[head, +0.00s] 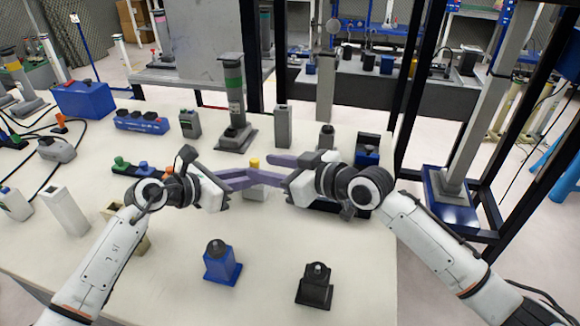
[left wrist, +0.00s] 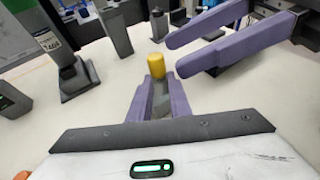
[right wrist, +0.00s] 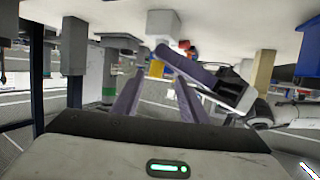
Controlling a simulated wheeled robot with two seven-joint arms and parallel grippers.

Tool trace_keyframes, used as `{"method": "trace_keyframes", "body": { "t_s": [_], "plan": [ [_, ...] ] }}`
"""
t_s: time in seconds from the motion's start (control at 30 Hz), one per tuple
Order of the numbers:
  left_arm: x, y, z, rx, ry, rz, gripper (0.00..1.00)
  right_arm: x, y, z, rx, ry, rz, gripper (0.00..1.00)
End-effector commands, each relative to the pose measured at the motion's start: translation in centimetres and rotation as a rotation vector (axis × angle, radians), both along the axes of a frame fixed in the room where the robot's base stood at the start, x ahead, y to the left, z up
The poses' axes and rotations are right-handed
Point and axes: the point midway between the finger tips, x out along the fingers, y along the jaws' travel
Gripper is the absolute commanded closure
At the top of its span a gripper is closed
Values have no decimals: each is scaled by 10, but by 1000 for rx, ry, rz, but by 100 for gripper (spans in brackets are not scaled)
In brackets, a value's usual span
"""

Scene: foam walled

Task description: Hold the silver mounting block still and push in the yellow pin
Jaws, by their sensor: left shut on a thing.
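The silver mounting block (head: 256,192) stands on the pale table in the middle of the head view, partly hidden by purple fingers. The yellow pin (head: 254,163) stands upright at its top; it also shows in the left wrist view (left wrist: 157,66). My left gripper (head: 247,178) is shut on the block, with one finger on each side and the block (left wrist: 161,104) between them in the left wrist view. My right gripper (head: 264,167) is open and empty. Its two fingers are spread beside the pin, to its right in the left wrist view (left wrist: 172,58).
A blue block with a dark knob (head: 221,263) and a black one (head: 315,284) stand at the front. A grey post with a green band (head: 233,95) and a grey block (head: 283,127) stand behind. A dark and blue holder (head: 367,152) is near my right wrist.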

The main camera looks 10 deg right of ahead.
Motion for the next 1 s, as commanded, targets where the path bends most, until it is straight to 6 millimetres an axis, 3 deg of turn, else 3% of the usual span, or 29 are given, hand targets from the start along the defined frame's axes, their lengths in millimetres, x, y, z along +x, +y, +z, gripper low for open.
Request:
{"method": "trace_keyframes", "body": {
  "t_s": [0.13, 0.33, 0.87, 0.9, 1.0],
  "plan": [
    [0, 1, 1, -1, -1, 1, 100, -20, -24, 11, -1, -7, -7, 61],
    [0, 1, 1, -1, 0, 1, 100, -38, -44, 22, 2, -10, -11, 61],
    [0, 1, 0, -1, 1, 0, 100, -43, -49, 27, 4, -14, -12, 61],
    [0, 1, 0, -1, 1, 0, 76, -43, -49, 27, 4, -14, -12, 61],
    [0, 1, 0, -1, 1, 0, 61, -43, -49, 27, 4, -14, -12, 61]
  ]
}}
